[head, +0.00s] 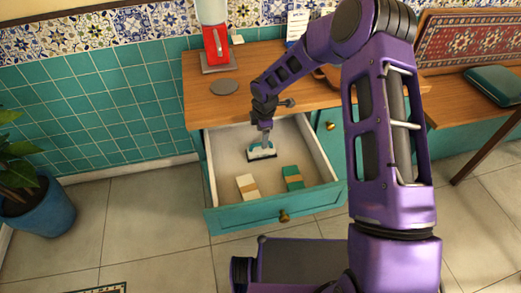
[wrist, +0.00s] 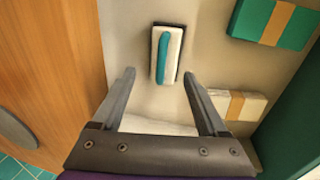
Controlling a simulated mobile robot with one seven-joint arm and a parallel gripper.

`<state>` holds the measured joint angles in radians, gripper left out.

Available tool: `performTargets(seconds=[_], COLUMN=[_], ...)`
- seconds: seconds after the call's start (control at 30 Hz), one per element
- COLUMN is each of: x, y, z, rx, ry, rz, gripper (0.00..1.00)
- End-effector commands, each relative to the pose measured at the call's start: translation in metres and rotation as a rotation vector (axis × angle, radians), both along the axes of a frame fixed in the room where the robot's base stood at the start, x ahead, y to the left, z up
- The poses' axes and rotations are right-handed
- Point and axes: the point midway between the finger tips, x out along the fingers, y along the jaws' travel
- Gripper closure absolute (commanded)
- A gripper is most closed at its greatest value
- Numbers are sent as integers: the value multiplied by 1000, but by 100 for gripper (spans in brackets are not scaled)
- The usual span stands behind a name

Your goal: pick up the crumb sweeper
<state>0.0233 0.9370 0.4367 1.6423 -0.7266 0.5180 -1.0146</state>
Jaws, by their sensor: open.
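The crumb sweeper (wrist: 170,50), a small white block with a teal bar along it and a dark edge, lies in the open drawer (head: 228,137). In the head view the crumb sweeper (head: 262,154) shows just below my gripper (head: 264,138). In the wrist view my gripper (wrist: 159,77) is open, with the sweeper beyond the fingertips and nothing between them. I cannot tell the exact height gap.
A green pack (head: 292,178) and a cream pack (head: 247,187), both with tan bands, lie nearer the drawer front. The drawer walls surround them.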

Motion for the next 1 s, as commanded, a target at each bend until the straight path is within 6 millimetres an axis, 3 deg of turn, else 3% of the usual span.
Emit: performTargets(seconds=[0.27, 0.53, 0.87, 1.0], x=[4, 12, 14, 14], y=[0, -1, -1, -1], z=[-23, -61, -67, -67], rx=[1, 0, 1, 1], ry=[0, 1, -1, -1], rz=[-3, -1, -2, -2], gripper=[24, 24, 24, 47])
